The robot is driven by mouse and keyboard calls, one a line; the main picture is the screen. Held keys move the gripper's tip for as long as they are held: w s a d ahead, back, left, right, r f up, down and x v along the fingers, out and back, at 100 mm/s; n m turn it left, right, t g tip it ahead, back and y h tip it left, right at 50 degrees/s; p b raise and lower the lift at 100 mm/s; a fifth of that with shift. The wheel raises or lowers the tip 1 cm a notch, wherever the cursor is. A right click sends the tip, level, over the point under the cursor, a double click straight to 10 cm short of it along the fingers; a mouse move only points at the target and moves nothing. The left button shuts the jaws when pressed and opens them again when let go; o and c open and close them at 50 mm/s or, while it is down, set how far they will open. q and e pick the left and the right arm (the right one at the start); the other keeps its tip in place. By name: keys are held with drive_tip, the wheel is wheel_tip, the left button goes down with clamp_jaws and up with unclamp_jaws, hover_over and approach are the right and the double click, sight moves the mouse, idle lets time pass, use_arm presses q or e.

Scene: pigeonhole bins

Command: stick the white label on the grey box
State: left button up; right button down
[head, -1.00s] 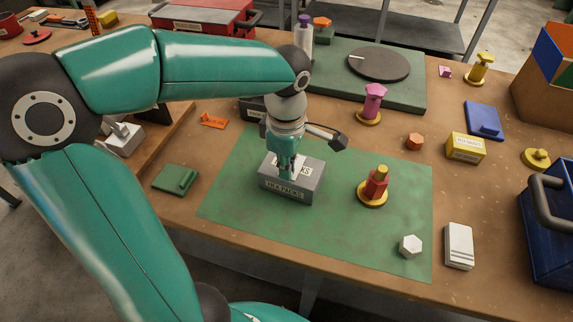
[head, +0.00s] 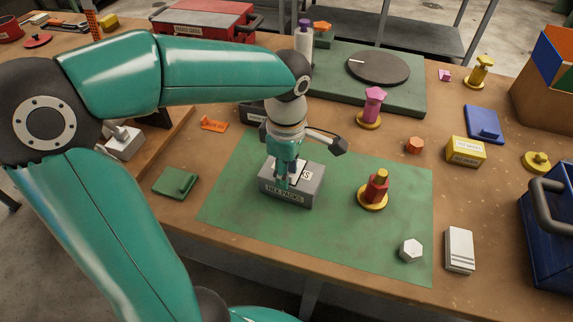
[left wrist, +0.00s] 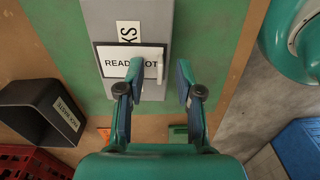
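The grey box (head: 314,192) stands on the green mat, with a HEX PACKS label on its front. In the left wrist view its top (left wrist: 156,20) bears a printed strip ending in KS. The white label (left wrist: 112,60), dark-edged with partly hidden lettering, lies over the box top beside that strip. I cannot tell whether it is fully flat. My left gripper (head: 283,182) points down over the box. In the left wrist view its fingers (left wrist: 160,70) are spread apart, with the label's pale upright tab between them and one finger covering some lettering. My right gripper is out of view.
A red-and-yellow peg piece (head: 375,190) and a white hex nut (head: 411,250) stand on the mat (head: 340,240). A dark bin (head: 252,112) is behind the gripper. A green block (head: 176,181) lies left of the mat. The mat's front is clear.

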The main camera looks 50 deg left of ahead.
use_arm(q)
wheel_tip(320, 180, up, 12)
idle(0.5)
drive_tip(key=shift+s+f, duration=0.1)
idle(0.4)
